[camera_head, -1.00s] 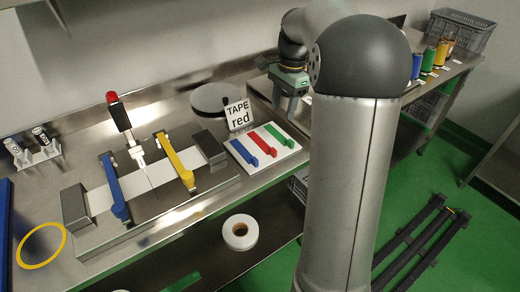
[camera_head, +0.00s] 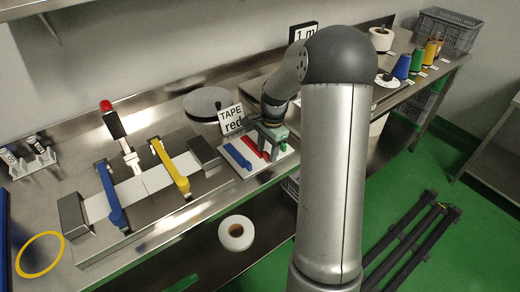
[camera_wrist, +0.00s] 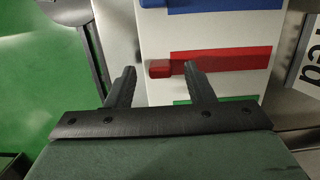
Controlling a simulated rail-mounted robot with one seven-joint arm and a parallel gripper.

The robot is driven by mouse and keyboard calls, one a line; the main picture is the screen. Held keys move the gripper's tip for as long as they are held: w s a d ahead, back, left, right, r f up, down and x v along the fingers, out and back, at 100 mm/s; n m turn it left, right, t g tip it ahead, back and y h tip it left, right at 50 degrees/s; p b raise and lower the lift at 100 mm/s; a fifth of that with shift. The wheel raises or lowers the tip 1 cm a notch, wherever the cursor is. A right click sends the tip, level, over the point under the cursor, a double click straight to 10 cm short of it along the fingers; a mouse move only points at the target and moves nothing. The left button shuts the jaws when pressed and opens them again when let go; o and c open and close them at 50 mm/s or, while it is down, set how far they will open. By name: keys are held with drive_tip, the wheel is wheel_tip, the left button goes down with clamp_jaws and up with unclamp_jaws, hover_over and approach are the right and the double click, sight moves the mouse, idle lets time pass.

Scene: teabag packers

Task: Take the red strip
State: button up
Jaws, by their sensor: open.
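The red strip (camera_head: 250,146) lies on a white board (camera_head: 243,173) between a blue strip (camera_head: 238,156) and a green strip, which my gripper partly hides in the head view. In the wrist view the red strip (camera_wrist: 228,58) runs across the board, with a raised red tab (camera_wrist: 159,69) at its left end. My gripper (camera_wrist: 160,68) is open and empty. Its fingertips appear on either side of the red tab in the picture; I cannot tell how far above it they are. In the head view my gripper (camera_head: 271,148) is over the board's right part.
A sign reading "TAPE red" (camera_head: 231,119) stands behind the board. A metal fixture with blue (camera_head: 110,195) and yellow (camera_head: 170,168) arms is to the left. A grey round disc (camera_head: 209,103) lies behind. Coloured spools (camera_head: 417,60) stand at the far right.

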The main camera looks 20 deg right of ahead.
drive_tip(key=shift+f, duration=0.25)
clamp_jaws()
drive_tip(key=shift+r, duration=0.2)
